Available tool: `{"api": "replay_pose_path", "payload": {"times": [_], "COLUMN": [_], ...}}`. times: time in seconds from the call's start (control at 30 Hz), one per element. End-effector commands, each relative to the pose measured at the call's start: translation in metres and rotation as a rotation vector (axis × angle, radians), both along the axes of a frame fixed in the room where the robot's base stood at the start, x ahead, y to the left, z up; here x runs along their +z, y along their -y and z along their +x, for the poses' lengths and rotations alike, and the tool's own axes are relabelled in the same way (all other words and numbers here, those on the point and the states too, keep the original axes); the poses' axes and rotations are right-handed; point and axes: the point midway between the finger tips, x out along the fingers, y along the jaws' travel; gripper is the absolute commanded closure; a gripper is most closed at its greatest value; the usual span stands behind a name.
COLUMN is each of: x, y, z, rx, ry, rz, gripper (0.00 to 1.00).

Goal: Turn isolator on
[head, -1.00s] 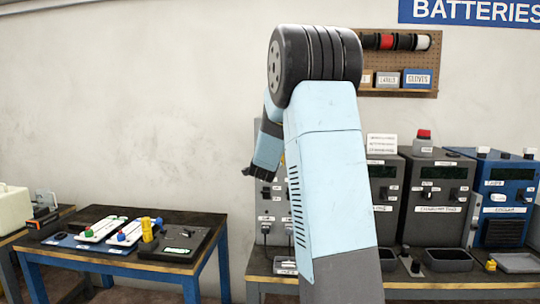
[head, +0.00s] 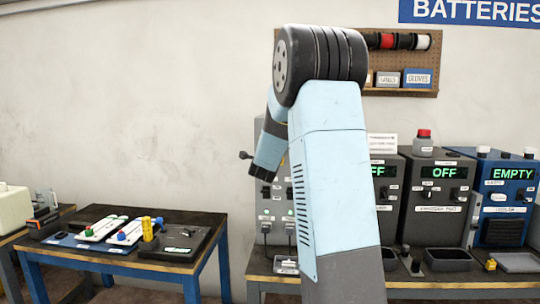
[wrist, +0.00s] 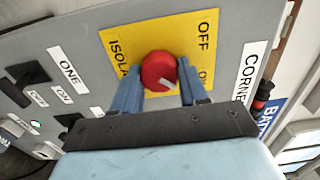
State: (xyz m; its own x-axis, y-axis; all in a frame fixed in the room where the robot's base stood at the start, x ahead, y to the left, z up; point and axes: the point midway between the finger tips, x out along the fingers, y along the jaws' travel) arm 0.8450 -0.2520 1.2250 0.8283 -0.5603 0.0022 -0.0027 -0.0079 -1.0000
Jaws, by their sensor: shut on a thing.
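The red isolator knob (wrist: 158,71) sits on a yellow plate (wrist: 130,42) in the wrist view. The plate is marked OFF at the upper right, with a partly covered word below it that looks like ON. A pale mark shows at the knob's lower right. My gripper (wrist: 160,84) is shut on the knob, with one blue finger on each side. In the head view my arm hides the knob and fingers. The grey cabinet (head: 270,210) shows partly behind my arm, with small green lights low on its front.
Grey charger (head: 437,195) and blue charger (head: 505,195) stand at the right with lit green displays, reading OFF and EMPTY. Trays (head: 448,260) lie before them. A blue-framed table (head: 95,243) with battery gear is at the left. The floor gap between benches looks clear.

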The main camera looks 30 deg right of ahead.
Motion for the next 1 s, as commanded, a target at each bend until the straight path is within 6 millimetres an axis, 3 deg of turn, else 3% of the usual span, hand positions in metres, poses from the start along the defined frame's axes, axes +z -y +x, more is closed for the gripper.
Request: {"api": "replay_pose_path", "payload": {"times": [0.53,0.57,0.8,1.0], "x": [-0.0045,-0.0046,-0.0030,-0.0020], "y": [-0.0001,-0.0001,0.0002,0.0003], "z": [-0.0004,-0.0004,-0.0004,-0.0003], "rx": [0.000,0.000,0.000,0.000], "ry": [0.005,0.005,0.008,0.010], "rz": [0.024,0.024,0.022,0.021], "gripper": [0.87,0.55,0.32,0.31]}}
